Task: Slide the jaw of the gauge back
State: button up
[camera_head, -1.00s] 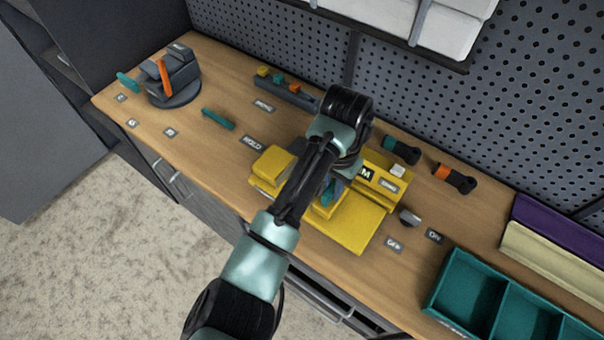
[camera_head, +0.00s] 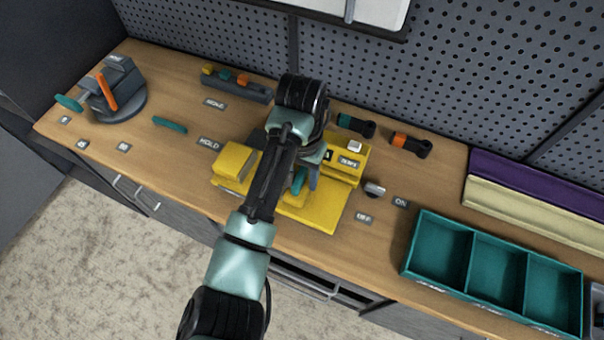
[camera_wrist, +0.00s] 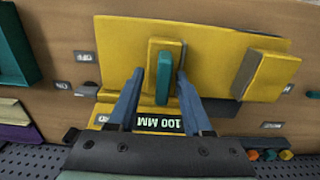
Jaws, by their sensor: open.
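The yellow gauge (camera_head: 322,215) lies on the workbench in the head view, partly hidden by my arm. In the wrist view its bed (camera_wrist: 215,45) shows, with a display reading 100 MM. Its sliding jaw (camera_wrist: 156,50) is a yellow block with an upright teal handle (camera_wrist: 164,78); the handle also shows in the head view (camera_head: 299,181). The other yellow jaw block (camera_wrist: 268,76) stands apart to the right in the wrist view. My gripper (camera_wrist: 161,74) is open, a finger on each side of the teal handle. I cannot tell whether either finger touches it.
A teal tray (camera_head: 440,245) stands to the right, with a knob (camera_head: 374,189) between it and the gauge. Teal and orange handled items (camera_head: 410,143) lie behind. A grey fixture (camera_head: 115,95) with an orange lever stands far left. A pegboard (camera_head: 450,70) closes the back.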

aim_at(302, 176)
notch_tip(302, 176, up, 13)
jog(key=p, duration=0.3)
jog(key=shift+f+p, duration=0.15)
jog(key=shift+p, duration=0.25)
jog(key=shift+d, duration=0.1)
